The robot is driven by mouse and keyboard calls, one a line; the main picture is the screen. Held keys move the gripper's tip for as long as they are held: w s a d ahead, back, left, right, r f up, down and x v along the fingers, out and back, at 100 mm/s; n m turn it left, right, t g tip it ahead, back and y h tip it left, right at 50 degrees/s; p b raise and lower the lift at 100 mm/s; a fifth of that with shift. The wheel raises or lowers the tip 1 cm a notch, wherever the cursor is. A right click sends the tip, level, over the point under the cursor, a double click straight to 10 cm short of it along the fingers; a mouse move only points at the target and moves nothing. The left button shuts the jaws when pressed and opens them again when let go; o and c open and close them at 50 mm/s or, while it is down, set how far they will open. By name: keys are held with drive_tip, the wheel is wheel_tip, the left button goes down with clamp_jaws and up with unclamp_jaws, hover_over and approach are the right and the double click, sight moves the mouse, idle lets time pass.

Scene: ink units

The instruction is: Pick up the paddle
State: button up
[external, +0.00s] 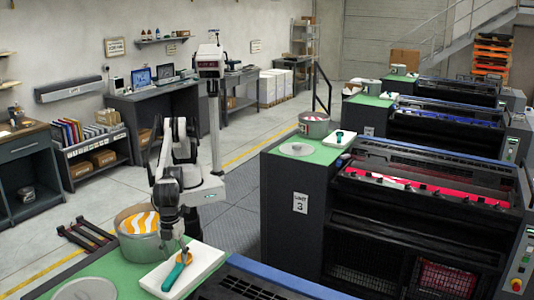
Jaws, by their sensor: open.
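A teal paddle (173,276) with an orange part at its upper end lies on a white tray (206,262) on the near green worktop. My gripper (180,243) points down just above the paddle's upper end, with its fingers open. The fingertips overlap the paddle's upper end in the picture, and I cannot tell whether they touch it. A second teal paddle (340,136) lies on another white tray on the unit 3 worktop, far from my gripper.
A grey pot (143,248) with orange and white contents stands left of the tray. A round grey lid (85,290) lies on the green top (122,272). A dark machine with a blue edge (280,280) is to the right.

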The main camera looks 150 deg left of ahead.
sight(177, 268)
drive_tip(key=shift+s+f+p, duration=0.15)
drive_tip(key=shift+f+p, duration=0.3)
drive_tip(key=shift+f, duration=2.3)
clamp_jaws()
